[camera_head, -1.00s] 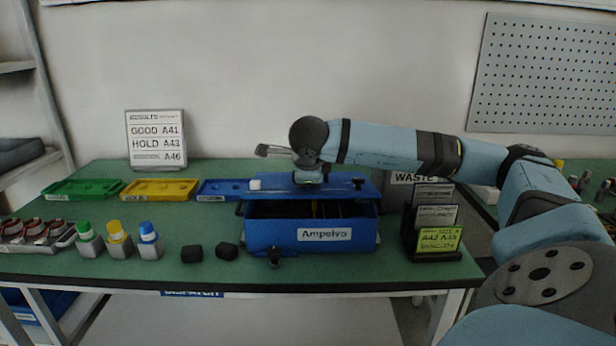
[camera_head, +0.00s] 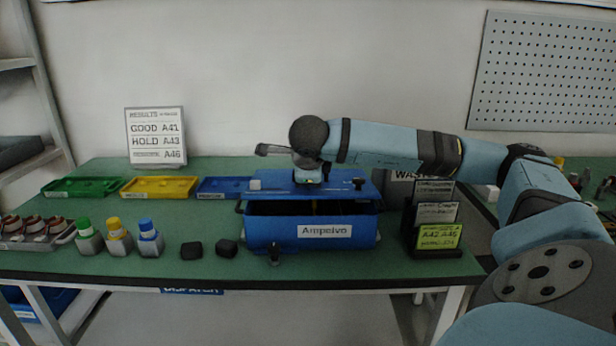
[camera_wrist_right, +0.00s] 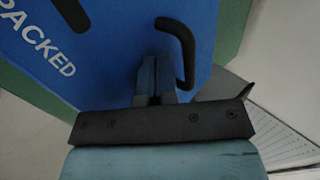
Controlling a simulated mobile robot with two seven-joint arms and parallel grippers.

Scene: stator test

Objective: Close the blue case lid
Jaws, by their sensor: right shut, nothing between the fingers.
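The blue case (camera_head: 280,235) stands on the green bench top with its "Ampelvo" label facing me. Its blue lid (camera_head: 340,184) is above the body, and a dark gap shows between lid and front wall, so the case is partly open. My right gripper (camera_head: 308,180) is at the top of the lid, near its middle. In the right wrist view the gripper (camera_wrist_right: 156,78) is shut and empty over the blue lid face (camera_wrist_right: 105,40), beside a black handle (camera_wrist_right: 183,45). Whether the fingertips touch the lid is unclear. My left gripper is out of view.
Green (camera_head: 82,188), yellow (camera_head: 160,187) and blue (camera_head: 222,188) trays lie left of the case. Capped bottles (camera_head: 118,238) and two black blocks (camera_head: 192,250) stand in front of them. A black card rack (camera_head: 435,253) is close on the right.

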